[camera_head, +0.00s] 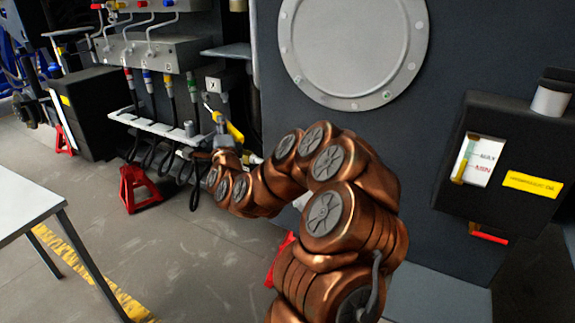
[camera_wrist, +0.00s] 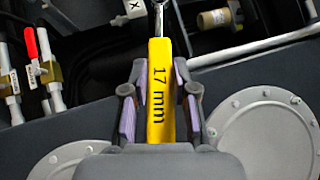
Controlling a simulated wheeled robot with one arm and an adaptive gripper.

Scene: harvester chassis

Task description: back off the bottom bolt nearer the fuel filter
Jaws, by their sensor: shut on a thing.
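My gripper (camera_wrist: 160,105) is shut on a yellow wrench (camera_wrist: 161,75) marked "17 mm", with a finger pad on either side of its handle. The wrench points away from the gripper, and its metal shank runs out of the top of the wrist view, so its head is hidden there. In the head view my gripper (camera_head: 221,128) and the yellow wrench (camera_head: 234,132) are small, beside the dark chassis panel. I cannot make out the bottom bolts in either view. A beige cylinder (camera_wrist: 214,18) at the wrist view's top right may be the fuel filter; I cannot tell.
Valves with a red lever (camera_wrist: 31,45) stand left in the wrist view. A hose rack (camera_head: 160,128), red jack stands (camera_head: 137,188) and a white table (camera_head: 28,192) are on the left. A hydraulic oil tank (camera_head: 505,165) juts out right.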

